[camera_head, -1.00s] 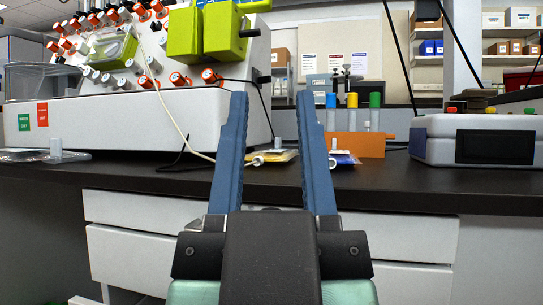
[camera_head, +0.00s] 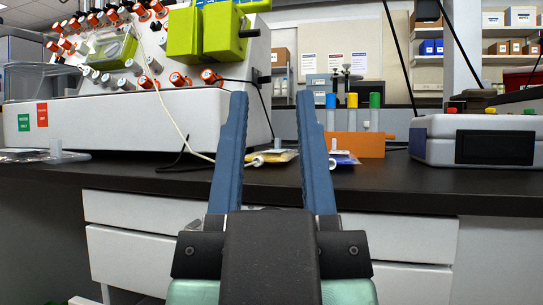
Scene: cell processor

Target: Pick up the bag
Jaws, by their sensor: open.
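My gripper (camera_head: 273,102) is in the middle of the view, its two blue fingers pointing up and spread apart, with nothing between them. Behind the fingers, on the dark bench, lies a flat bag with yellow content (camera_head: 277,156), partly hidden by the left finger. A second bag with blue content (camera_head: 344,158) lies just right of the right finger, which hides part of it. A clear flat bag (camera_head: 25,156) lies at the far left of the bench. The frames do not show which bag is the task's bag.
A large white cell processor (camera_head: 115,122) with knobs stands at the left of the bench (camera_head: 430,182). An orange rack (camera_head: 366,146) with capped tubes stands behind the blue bag. A grey device (camera_head: 440,138) stands at the right. White drawers (camera_head: 140,208) are below the bench edge.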

